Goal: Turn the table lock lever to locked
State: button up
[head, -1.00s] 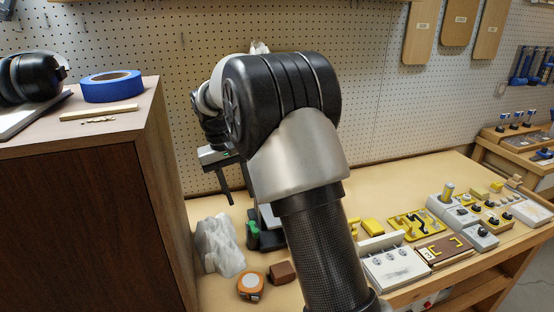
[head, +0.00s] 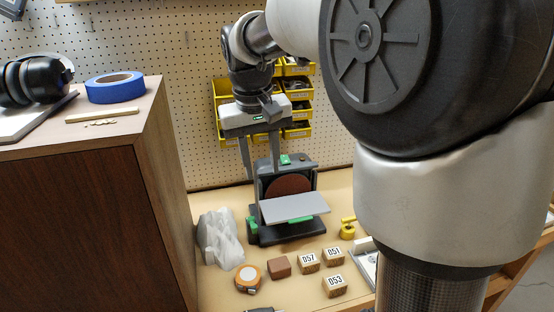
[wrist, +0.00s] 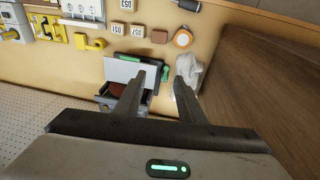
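A small disc sander with a dark base, a brown disc (head: 287,186) and a tilted grey table (head: 294,207) stands on the bench. Green parts show on its left side (head: 252,224), under the table's right end (head: 306,221) and on top (head: 285,160). I cannot tell which green part is the lock lever or how it is set. My gripper (head: 263,173) is open and empty, fingers down, above and behind the sander's left part. In the wrist view the fingers (wrist: 160,78) reach across the sander, with a green part (wrist: 164,74) between them.
A crumpled white cloth (head: 220,240) lies left of the sander, beside a wooden cabinet (head: 80,215). A tape measure (head: 249,279), a brown block (head: 280,266) and numbered blocks (head: 308,262) lie in front. Yellow bins (head: 298,112) hang behind.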

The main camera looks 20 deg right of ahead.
jog(key=shift+t, duration=0.3)
jog(key=shift+s+d+r, duration=0.2)
jog(key=shift+s+r, duration=0.1)
jog(key=shift+s, duration=0.3)
jog(key=shift+s+d+r, duration=0.25)
jog(key=shift+s+r, duration=0.1)
jog(key=shift+s, duration=0.2)
jog(key=shift+s+d+r, duration=0.2)
jog(key=shift+s+r, duration=0.1)
jog(key=shift+s, duration=0.3)
jog(key=s+t+p, duration=0.1)
jog(key=s+p, duration=0.1)
jog(key=s, duration=0.7)
jog(key=s+d+r+t+y+p, duration=0.1)
jog(key=s+t+p, duration=0.1)
jog(key=s, duration=0.7)
jog(key=shift+r+p, duration=0.25)
jog(key=shift+p, duration=0.1)
